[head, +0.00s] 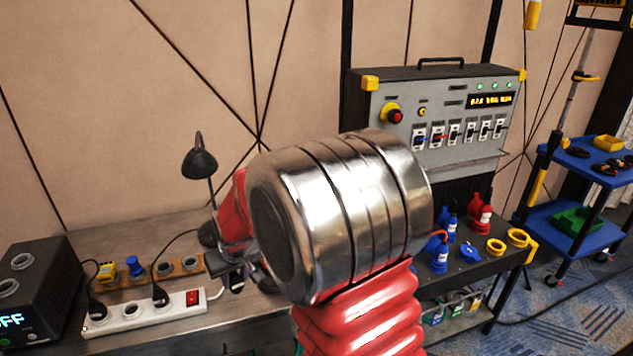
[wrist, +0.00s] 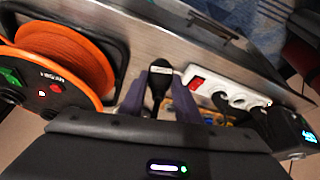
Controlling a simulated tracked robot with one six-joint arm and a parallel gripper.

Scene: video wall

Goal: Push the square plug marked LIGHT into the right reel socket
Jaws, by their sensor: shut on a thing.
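My gripper (wrist: 158,100), with dark purple fingers in the wrist view, is shut on a black plug (wrist: 158,83) with a small white label too small to read. In the head view only part of my gripper (head: 236,280) shows, left of my arm and just above the bench. The cable reel (wrist: 70,48), with an orange drum and a dark front, is left of the plug in the wrist view. The plug and reel are apart in that picture. The right reel socket cannot be made out. My arm hides the middle of the bench in the head view.
A white power strip (head: 140,312) with a red switch is left of my gripper, with black plugs in it. A wooden strip (head: 180,268) lies behind it, near a black lamp (head: 200,163). A dark box (head: 38,285) stands far left; a grey switch panel (head: 440,115) stands right.

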